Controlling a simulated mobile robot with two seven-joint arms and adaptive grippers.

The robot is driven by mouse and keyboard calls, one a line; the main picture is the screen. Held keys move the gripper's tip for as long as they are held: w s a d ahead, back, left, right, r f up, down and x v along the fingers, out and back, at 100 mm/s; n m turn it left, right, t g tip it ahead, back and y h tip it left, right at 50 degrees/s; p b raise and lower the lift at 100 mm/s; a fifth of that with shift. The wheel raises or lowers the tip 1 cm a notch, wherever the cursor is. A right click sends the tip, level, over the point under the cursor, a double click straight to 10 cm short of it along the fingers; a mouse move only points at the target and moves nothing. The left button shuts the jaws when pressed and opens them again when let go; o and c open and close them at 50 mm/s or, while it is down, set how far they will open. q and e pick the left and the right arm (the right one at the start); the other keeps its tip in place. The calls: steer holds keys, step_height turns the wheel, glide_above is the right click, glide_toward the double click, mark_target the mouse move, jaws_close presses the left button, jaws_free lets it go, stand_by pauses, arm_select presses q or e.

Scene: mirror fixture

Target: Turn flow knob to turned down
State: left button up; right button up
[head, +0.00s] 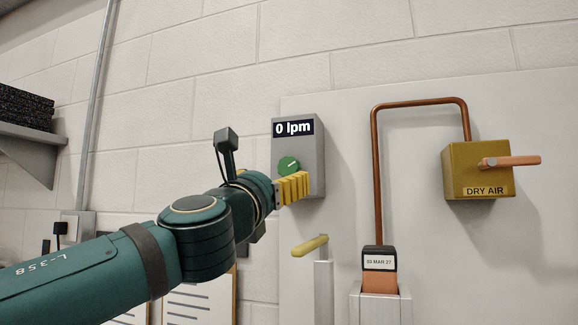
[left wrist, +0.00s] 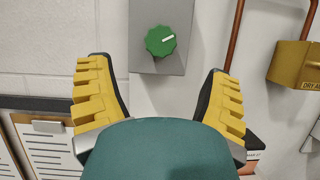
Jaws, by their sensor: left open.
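The flow knob (head: 289,166) is a round green dial with a pale pointer line, on the front of a grey box (head: 312,160) on the wall. The box's display (head: 294,128) reads "0 lpm". In the left wrist view the knob (left wrist: 160,41) lies ahead, its pointer aimed right and slightly up. My left gripper (head: 292,188) is just below the knob in the head view. In the left wrist view its yellow fingers (left wrist: 158,90) are spread wide, with the knob beyond and between them, apparently untouched. My right gripper is not in view.
To the right, a copper pipe (head: 375,180) runs up and over to a yellow "DRY AIR" box (head: 478,165) with an orange lever (head: 512,161). A yellow-handled lever (head: 310,246) stands below the grey box.

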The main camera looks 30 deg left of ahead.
mark_target(287, 169)
arm_select(q)
steer(key=p+x, duration=0.1)
steer(key=x, duration=0.8)
steer(key=shift+f+p, duration=0.15)
steer(key=shift+p, duration=0.15)
steer(key=shift+c, duration=0.3)
steer(key=c, duration=1.1)
